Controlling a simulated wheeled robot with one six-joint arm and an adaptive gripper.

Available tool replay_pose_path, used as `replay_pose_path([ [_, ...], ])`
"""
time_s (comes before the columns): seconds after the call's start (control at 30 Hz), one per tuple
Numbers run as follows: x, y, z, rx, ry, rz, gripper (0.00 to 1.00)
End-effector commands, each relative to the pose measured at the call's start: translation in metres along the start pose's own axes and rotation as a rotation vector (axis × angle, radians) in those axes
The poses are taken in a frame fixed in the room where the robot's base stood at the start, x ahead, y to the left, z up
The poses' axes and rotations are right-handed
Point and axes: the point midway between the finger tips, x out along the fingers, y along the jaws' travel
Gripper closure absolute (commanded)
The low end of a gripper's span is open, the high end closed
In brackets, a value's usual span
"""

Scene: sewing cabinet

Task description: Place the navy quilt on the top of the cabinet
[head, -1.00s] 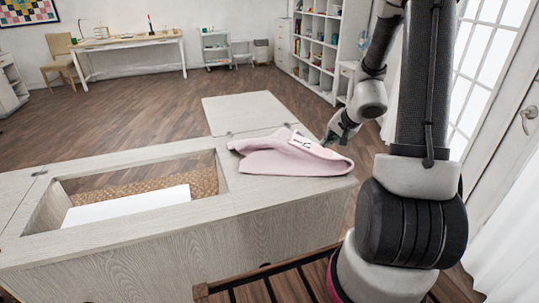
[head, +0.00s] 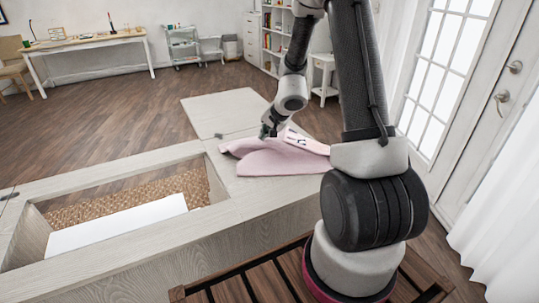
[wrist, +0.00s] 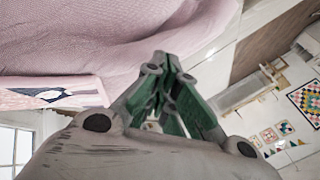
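A pale pink folded cloth (head: 265,160) lies in a rumpled heap on the cabinet top (head: 232,195), right of the opening. A strip with white and dark navy patches shows on its upper fold, also in the wrist view (wrist: 65,97). No mainly navy quilt shows, and I cannot tell whether this is it. My gripper (head: 267,132) is at the cloth's far edge. In the wrist view its green fingers (wrist: 168,85) come close together, with pink cloth (wrist: 110,45) just past them. No cloth shows between them, but the tips are partly hidden.
The cabinet's open well (head: 120,205) holds a white panel (head: 118,228) and a woven brown surface. A pale leaf (head: 225,110) extends behind the cabinet. A slatted wooden piece (head: 260,285) stands in front. A white table (head: 90,45) and shelves are far off; the floor between is clear.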

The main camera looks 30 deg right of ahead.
Motion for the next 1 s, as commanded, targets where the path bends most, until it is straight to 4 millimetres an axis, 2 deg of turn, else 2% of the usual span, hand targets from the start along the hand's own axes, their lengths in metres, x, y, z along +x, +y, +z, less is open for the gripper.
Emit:
replay_pose_path([
  [0.57,0.01,0.006,0.005,0.001,-0.002,0.0,1.0],
  [1.0,0.052,0.033,0.021,0.003,-0.003,0.001,1.0],
])
